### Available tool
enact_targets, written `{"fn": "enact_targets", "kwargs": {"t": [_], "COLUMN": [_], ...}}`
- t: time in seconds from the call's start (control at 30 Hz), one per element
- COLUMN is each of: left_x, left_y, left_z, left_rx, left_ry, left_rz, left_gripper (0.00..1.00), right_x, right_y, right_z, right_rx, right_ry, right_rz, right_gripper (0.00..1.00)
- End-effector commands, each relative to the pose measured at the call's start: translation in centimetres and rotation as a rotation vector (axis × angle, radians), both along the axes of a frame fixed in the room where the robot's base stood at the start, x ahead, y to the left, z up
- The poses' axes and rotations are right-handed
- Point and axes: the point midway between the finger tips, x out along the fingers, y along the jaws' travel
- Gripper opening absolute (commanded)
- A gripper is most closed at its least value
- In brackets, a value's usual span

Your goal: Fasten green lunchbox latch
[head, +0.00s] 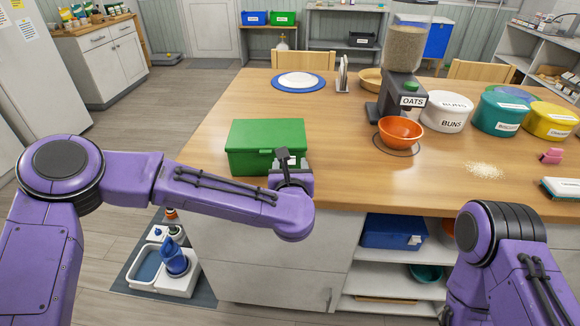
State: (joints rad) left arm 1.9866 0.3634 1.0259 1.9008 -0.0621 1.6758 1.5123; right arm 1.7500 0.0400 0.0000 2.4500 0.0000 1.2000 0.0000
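The green lunchbox (262,134) sits on the wooden counter near its front edge, left of the middle. Its lid looks down. My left arm reaches in from the left, and my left gripper (284,159) is at the right part of the box's front face. The gripper and wrist cover that spot, so the latch cannot be made out. Whether the fingers are open, shut or touching the box does not show. My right arm is at the lower right, with its gripper out of the picture.
The wooden counter (330,125) is clear just right of the box. Farther right are an orange bowl (400,132) under an oats dispenser (407,60), a white tub (446,112), and spilled oats (485,170).

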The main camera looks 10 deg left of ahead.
Motion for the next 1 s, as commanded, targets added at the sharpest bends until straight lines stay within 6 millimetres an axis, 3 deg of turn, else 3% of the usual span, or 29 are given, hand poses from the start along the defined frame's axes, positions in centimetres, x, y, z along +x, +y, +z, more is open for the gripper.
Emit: {"fn": "enact_targets", "kwargs": {"t": [0.2, 0.6, 1.0], "left_x": [-1.0, -9.2, -10.2], "left_y": [-0.2, -1.2, -1.3], "left_z": [0.1, 2.0, 2.2], "left_rx": [0.000, 0.000, 0.008], "left_ry": [-0.001, -0.002, 0.004], "left_rz": [-0.003, -0.002, -0.002], "left_gripper": [0.57, 0.57, 0.57], "right_x": [0.0, 0.0, 0.0], "right_y": [0.0, 0.0, 0.0], "right_z": [-0.5, -2.6, -2.7], "right_rx": [0.000, 0.000, 0.000], "right_ry": [0.000, 0.000, 0.000], "right_rz": [0.000, 0.000, 0.000], "right_gripper": [0.33, 0.33, 0.33]}}
